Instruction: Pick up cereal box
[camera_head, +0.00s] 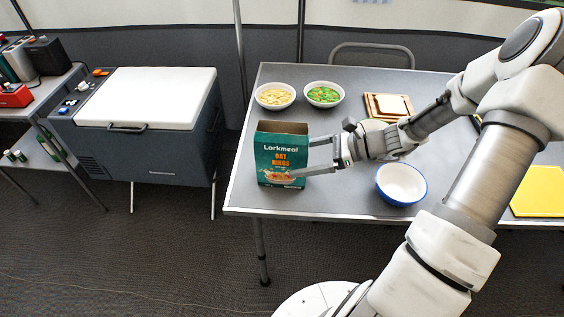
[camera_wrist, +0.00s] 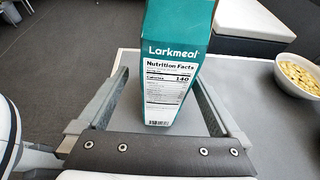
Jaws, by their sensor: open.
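The cereal box (camera_head: 280,152) is teal with "Larkmeal" lettering and stands upright near the left end of the grey table (camera_head: 330,200). In the wrist view, the narrow nutrition-label side of the cereal box (camera_wrist: 172,85) faces my gripper (camera_wrist: 155,95). My gripper is open, with one finger on each side of that narrow side. In the head view, my gripper (camera_head: 308,160) reaches in from the right and its fingers are at the box's right side. I cannot tell whether the fingers touch the box.
A bowl of pale food (camera_head: 275,95) and a bowl of green and orange food (camera_head: 323,94) stand behind. A blue-rimmed bowl (camera_head: 401,184) sits under my arm. Wooden boards (camera_head: 388,106) and a yellow board (camera_head: 540,192) lie to the right. A white-lidded cooler (camera_head: 150,97) stands left, beyond a floor gap.

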